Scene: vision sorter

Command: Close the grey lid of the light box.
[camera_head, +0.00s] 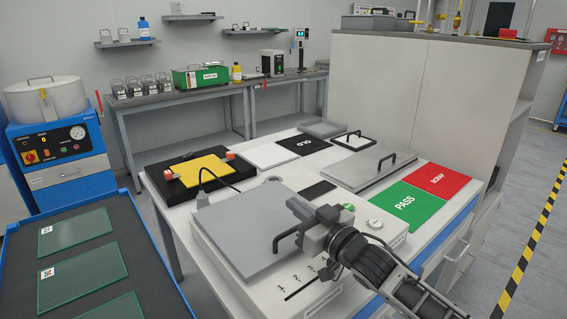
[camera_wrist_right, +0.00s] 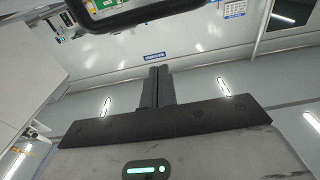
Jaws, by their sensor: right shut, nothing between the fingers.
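The light box (camera_head: 312,303) is a white case at the front of the white table. Its grey lid (camera_head: 235,225) lies over the top of the box and looks about level, with no clear gap under it. A black handle (camera_head: 287,238) stands at the lid's right edge. My right gripper (camera_head: 294,205) is shut and empty, just above and beside that edge near the handle. Its body hides part of the box top. In the right wrist view my shut fingers (camera_wrist_right: 157,85) point away from the camera. My left gripper is not in view.
Behind the box are a black tray with a yellow plate (camera_head: 193,167), a grey handled plate (camera_head: 362,170), a green PASS area (camera_head: 407,203) and a red SCRAP area (camera_head: 437,180). A blue tray with green boards (camera_head: 80,272) is at left.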

